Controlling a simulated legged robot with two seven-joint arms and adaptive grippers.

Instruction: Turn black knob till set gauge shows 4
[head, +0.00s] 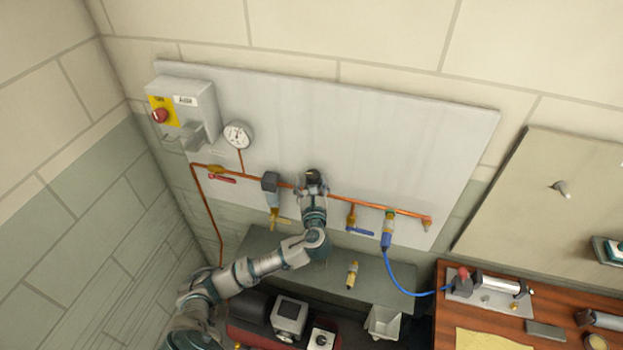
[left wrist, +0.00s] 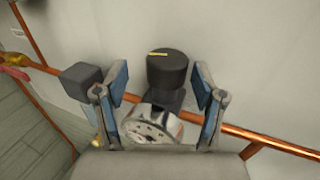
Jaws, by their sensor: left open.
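The black knob (left wrist: 168,72) tops a regulator on the copper pipe. A yellow mark on its top runs roughly left to right in the left wrist view. The knob also shows in the head view (head: 312,174). The small round gauge (left wrist: 152,127) sits just below the knob; its lower part is cut off by my gripper body, and its reading is too small to tell. My left gripper (left wrist: 162,84) is open, one finger on each side of the knob, with gaps showing. In the head view my left gripper (head: 312,188) covers the regulator. My right gripper is not in view.
A larger dial gauge (head: 238,134) and a grey box with a red button (head: 160,115) are at the panel's left. A grey filter unit (head: 271,184) stands close left of the knob. A blue hose (head: 405,283) hangs at right. A grey shelf (head: 262,245) lies below.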

